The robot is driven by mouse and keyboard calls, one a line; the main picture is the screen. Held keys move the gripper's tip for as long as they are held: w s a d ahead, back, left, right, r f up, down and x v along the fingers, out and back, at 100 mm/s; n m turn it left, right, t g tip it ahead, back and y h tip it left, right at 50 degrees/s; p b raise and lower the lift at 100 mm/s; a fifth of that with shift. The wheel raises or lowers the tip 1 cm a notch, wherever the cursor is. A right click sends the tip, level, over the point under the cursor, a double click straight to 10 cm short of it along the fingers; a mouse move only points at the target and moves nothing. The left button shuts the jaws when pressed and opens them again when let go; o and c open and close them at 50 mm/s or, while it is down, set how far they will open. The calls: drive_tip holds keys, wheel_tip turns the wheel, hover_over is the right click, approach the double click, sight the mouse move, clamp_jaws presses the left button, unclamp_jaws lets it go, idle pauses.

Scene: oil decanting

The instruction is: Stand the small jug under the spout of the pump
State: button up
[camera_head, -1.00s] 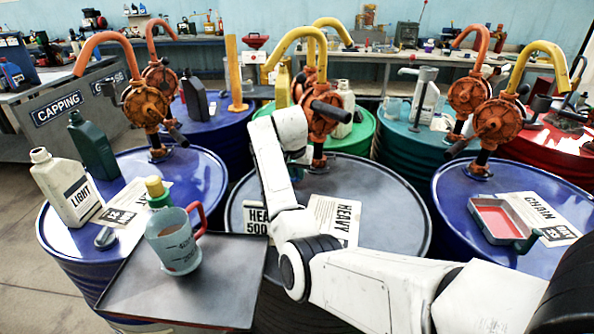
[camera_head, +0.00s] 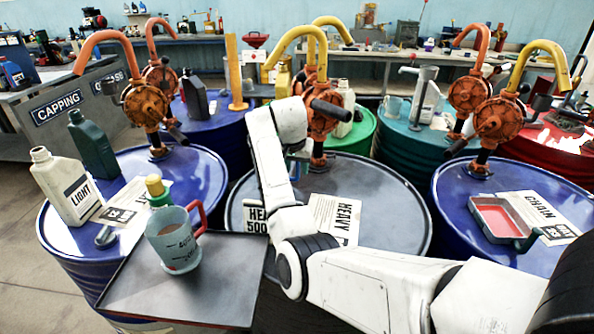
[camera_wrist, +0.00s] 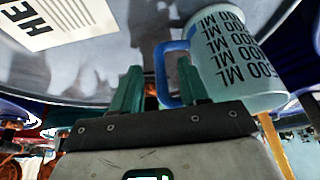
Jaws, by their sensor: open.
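In the wrist view a pale blue-grey jug (camera_wrist: 236,68) with "500 ML" printed on it is close to my gripper (camera_wrist: 158,88). Its blue handle (camera_wrist: 163,72) lies between my two open green fingers, with gaps visible. In the head view my arm's white links hide most of the gripper and this jug, at the pump (camera_head: 325,108) with the yellow spout (camera_head: 285,46) on the middle drum (camera_head: 388,195). Another translucent jug (camera_head: 172,244), with a red handle, stands on a grey tray (camera_head: 130,298) at front left. I cannot tell which jug is smaller.
A "LIGHT" bottle (camera_head: 64,185) and a dark green bottle (camera_head: 93,145) stand on the left blue drum (camera_head: 207,170). A "HEAVY" card (camera_head: 335,215) lies on the middle drum. A red-bottomed pan (camera_head: 497,217) sits on the right drum. Other pumps stand around.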

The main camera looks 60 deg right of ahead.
drive_tip(key=w+v, duration=0.1)
drive_tip(key=v, duration=0.8)
drive_tip(key=shift+s+a+r, duration=0.2)
drive_tip(key=shift+s+r, duration=0.05)
drive_tip(key=shift+s, duration=0.25)
